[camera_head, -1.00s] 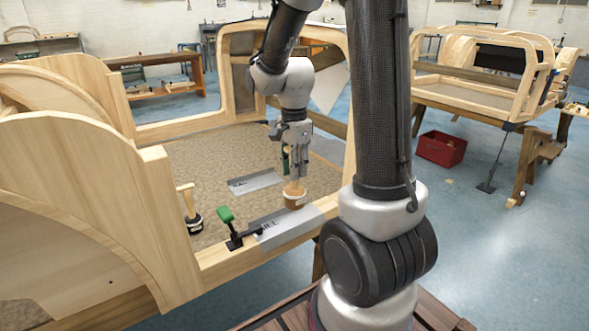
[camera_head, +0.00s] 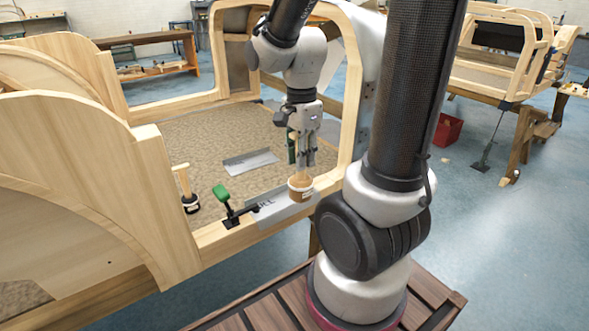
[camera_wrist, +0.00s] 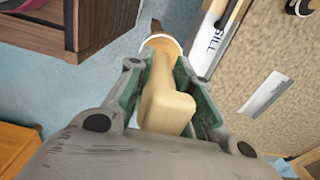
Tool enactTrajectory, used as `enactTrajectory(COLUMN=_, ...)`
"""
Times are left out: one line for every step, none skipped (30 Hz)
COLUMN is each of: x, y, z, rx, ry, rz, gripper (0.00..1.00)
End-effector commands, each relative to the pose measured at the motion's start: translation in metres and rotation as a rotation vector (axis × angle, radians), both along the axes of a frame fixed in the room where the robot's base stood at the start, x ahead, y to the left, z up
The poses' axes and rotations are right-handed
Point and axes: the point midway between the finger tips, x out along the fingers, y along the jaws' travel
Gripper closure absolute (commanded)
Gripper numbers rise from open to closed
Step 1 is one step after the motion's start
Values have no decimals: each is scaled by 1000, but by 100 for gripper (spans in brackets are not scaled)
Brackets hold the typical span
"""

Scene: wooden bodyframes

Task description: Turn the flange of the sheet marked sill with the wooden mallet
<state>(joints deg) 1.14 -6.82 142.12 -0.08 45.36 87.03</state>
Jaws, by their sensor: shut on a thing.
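My gripper (camera_head: 303,163) is shut on the handle of a wooden mallet (camera_head: 300,190), whose head has a white band and points down. In the wrist view, the pale handle (camera_wrist: 166,105) sits between the green-lined fingers.
A second mallet with a black band (camera_head: 188,196) stands on the floor panel at left. Another marked sheet (camera_head: 250,162) lies behind. The wooden bodyframe (camera_head: 155,190) surrounds the work. A red box (camera_head: 447,130) stands on the floor at right.

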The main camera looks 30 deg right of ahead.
Motion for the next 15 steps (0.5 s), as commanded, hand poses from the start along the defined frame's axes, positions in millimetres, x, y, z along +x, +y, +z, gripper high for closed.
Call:
enactTrajectory(x=0, y=0, z=0, rx=0, ry=0, rz=0, gripper=100)
enactTrajectory(x=0, y=0, z=0, rx=0, ry=0, rz=0, gripper=100)
enactTrajectory(x=0, y=-1, z=-1, rx=0, ry=3, rz=-4, gripper=100)
enactTrajectory(x=0, y=-2, z=-2, rx=0, ry=7, rz=-6, gripper=100)
enactTrajectory(x=-1, y=-3, z=-4, rx=0, ry=14, rz=-10, gripper=100)
enactTrajectory(x=2, y=-5, z=-6, rx=0, ry=22, rz=-16, gripper=100)
enactTrajectory(x=6, y=-6, z=-7, rx=1, ry=26, rz=-21, gripper=100)
enactTrajectory(x=13, y=-8, z=-8, rx=1, ry=28, rz=-26, gripper=100)
enactTrajectory(x=22, y=-11, z=-8, rx=1, ry=31, rz=-32, gripper=100)
enactTrajectory(x=31, y=-14, z=-8, rx=1, ry=31, rz=-35, gripper=100)
enactTrajectory(x=40, y=-16, z=-7, rx=1, ry=30, rz=-37, gripper=100)
enactTrajectory(x=51, y=-19, z=-5, rx=1, ry=26, rz=-36, gripper=100)
enactTrajectory(x=59, y=-21, z=-4, rx=0, ry=24, rz=-34, gripper=100)
enactTrajectory(x=66, y=-22, z=-2, rx=0, ry=21, rz=-31, gripper=100)
enactTrajectory(x=74, y=-24, z=0, rx=-1, ry=16, rz=-27, gripper=100)
